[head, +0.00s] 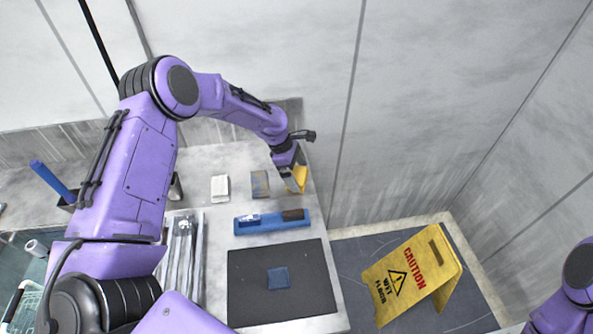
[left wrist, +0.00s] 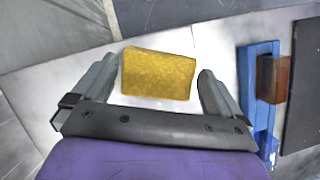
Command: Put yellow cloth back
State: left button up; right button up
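The yellow cloth (head: 300,175) is at the back right corner of the pale counter, partly hidden by my left gripper (head: 291,181). In the left wrist view the cloth (left wrist: 158,75) shows as a textured yellow block between the two spread fingers of my left gripper (left wrist: 158,85). A narrow gap shows on each side of it, so the gripper looks open around or just above it. I cannot tell its exact height over the counter. My right gripper is out of view.
A white cloth (head: 220,188) and a grey-tan pad (head: 260,184) lie left of the gripper. A yellow caution sign (head: 412,275) stands on the floor at right.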

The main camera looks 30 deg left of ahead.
pick_arm(q)
jog(key=shift+s, duration=0.1)
jog(key=b+v, duration=0.2)
jog(key=v, duration=1)
jog(key=shift+a+r, duration=0.1)
